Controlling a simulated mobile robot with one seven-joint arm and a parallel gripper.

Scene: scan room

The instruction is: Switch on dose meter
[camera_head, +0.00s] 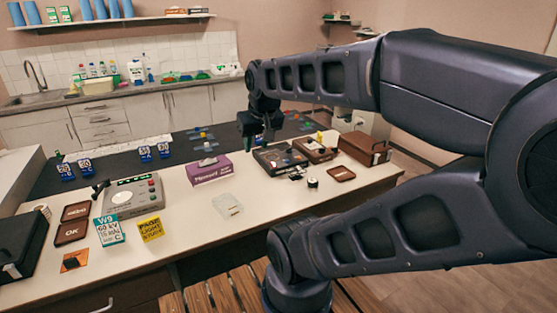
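My gripper (266,138) hangs just above or behind a dark boxy device (280,159) with small coloured parts on its top, at the middle right of the worktop. I cannot tell whether they touch, or whether the fingers are apart. A grey console (133,195) with a dark display and a red button stands on the left of the worktop. No readable label shows which device is the dose meter, and its switch is too small to make out.
The pale worktop (190,226) also carries a purple box (209,171), a brown case (364,149), a second open device (315,150), a small black round item (313,184), brown trays (342,174) and a yellow card (150,229). Its front middle is mostly clear.

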